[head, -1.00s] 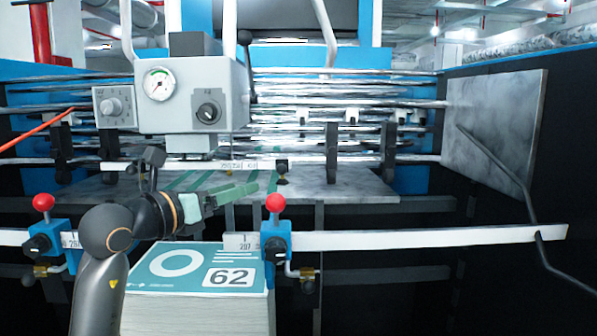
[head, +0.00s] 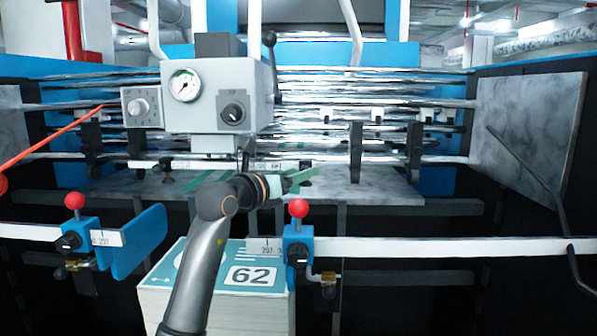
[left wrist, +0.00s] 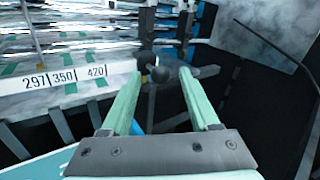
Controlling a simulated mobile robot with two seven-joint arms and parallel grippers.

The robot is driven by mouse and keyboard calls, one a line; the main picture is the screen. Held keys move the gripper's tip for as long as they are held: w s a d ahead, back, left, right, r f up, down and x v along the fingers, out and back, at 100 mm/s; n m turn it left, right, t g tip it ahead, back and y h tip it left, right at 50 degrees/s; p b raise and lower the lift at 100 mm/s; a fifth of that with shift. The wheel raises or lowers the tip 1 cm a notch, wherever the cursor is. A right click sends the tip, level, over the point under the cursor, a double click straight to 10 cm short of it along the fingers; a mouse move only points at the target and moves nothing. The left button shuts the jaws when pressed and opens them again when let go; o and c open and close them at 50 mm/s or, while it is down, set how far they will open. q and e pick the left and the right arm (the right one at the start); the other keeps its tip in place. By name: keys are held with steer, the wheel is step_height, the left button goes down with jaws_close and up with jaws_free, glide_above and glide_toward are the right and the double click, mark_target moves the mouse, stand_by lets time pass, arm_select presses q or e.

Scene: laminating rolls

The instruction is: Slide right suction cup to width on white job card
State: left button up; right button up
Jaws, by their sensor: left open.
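The right suction cup shows in the left wrist view as a dark round-knobbed part (left wrist: 160,74), beyond and between my fingertips; I cannot tell whether they touch it. In the head view it is largely hidden behind my gripper. My left gripper (head: 303,179) is open, with pale green fingers pointing right, and it also shows in the left wrist view (left wrist: 161,80). A white scale strip (left wrist: 62,78) marked 297, 350 and 420 lies left of the cup. The left suction cup (head: 167,168) sits further left on the bar. I cannot make out a separate white job card.
A teal-topped stack (head: 251,276) marked 62 stands below my arm. Blue side guides with red knobs, left (head: 76,235) and right (head: 298,240), sit on a white rail (head: 430,246). A grey gauge box (head: 205,95) hangs above the bar. A metal plate (head: 530,125) stands at right.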

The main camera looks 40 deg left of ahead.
arm_select(q)
steer(key=shift+w, duration=0.15)
steer(key=shift+c, duration=0.2)
jaws_close()
stand_by(1.2)
steer(key=shift+a, duration=0.1)
